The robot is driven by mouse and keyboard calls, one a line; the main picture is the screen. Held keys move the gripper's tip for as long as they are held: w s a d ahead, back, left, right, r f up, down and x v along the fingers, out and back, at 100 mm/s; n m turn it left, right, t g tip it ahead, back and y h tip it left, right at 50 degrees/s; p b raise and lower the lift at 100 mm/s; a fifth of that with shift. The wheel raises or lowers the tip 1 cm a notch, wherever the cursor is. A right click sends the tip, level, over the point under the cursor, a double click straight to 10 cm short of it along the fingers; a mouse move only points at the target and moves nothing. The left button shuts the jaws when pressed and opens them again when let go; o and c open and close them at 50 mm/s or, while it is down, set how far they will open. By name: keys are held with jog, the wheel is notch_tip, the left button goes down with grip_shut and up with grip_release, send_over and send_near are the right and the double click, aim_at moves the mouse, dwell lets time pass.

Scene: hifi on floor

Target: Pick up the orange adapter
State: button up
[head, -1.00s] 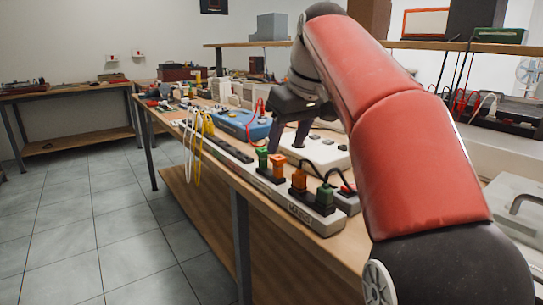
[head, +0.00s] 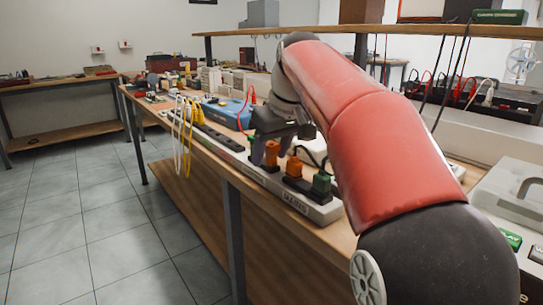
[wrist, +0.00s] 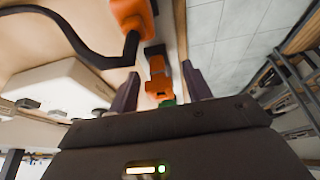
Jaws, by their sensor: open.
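A white power strip (head: 318,208) lies along the table's front edge with orange and green plugs in it. An orange adapter (head: 271,154) stands in the strip, and in the wrist view it (wrist: 158,88) lies between my fingers. My gripper (head: 268,158) is open, with one finger on each side of this adapter; I cannot tell whether either touches it. A second orange plug (head: 294,167), with a black cord, shows beyond the fingertips in the wrist view (wrist: 130,12). A green adapter (wrist: 167,103) is partly hidden by my gripper body.
Another green plug (head: 321,183) stands near the strip's close end. A blue meter (head: 225,112) with a red lead is farther back. Yellow and white cables (head: 185,125) hang over the table's front edge. A white box (wrist: 60,88) lies beside the strip.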

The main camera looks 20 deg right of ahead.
jog(key=c, duration=1)
